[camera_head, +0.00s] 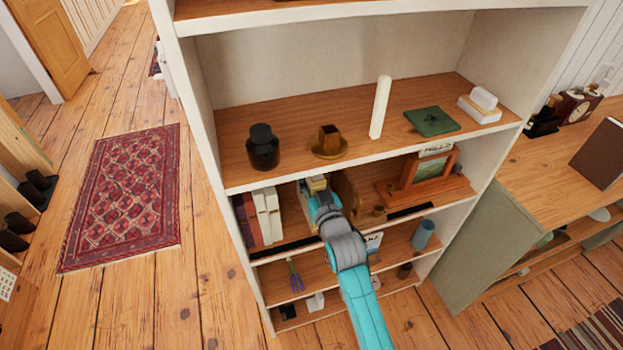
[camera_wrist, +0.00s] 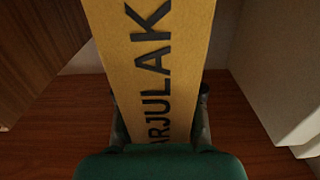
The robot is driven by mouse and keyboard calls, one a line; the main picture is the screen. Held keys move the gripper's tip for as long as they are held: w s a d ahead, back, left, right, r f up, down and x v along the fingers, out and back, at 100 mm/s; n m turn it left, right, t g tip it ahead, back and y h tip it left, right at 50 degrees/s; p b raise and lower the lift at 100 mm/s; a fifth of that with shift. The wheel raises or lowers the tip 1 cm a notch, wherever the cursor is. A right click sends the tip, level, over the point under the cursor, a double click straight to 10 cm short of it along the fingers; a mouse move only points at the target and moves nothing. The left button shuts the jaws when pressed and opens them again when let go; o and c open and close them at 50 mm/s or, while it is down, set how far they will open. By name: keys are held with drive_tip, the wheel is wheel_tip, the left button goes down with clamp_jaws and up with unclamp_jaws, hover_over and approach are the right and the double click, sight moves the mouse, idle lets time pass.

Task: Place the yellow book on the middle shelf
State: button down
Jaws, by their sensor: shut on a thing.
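The yellow book (camera_wrist: 150,45) fills the middle of the wrist view, its spine toward me with dark letters running along it. My gripper (camera_wrist: 160,118) is shut on it, one finger on each side. In the head view my gripper (camera_head: 321,196) reaches into the middle shelf (camera_head: 294,217) of the white bookcase. Only a small end of the yellow book (camera_head: 317,184) shows there. White and dark red books (camera_head: 262,214) stand upright to its left, and a brown wooden panel (camera_head: 346,192) stands to its right. Whether the book touches the shelf is hidden.
A wooden frame on a stand (camera_head: 428,178) takes up the right of this shelf. A blue cup (camera_head: 423,234) stands below.

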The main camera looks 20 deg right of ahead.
drive_tip(key=c, duration=0.7)
unclamp_jaws()
drive_tip(key=shift+f, duration=0.1)
drive_tip(key=s, duration=1.2)
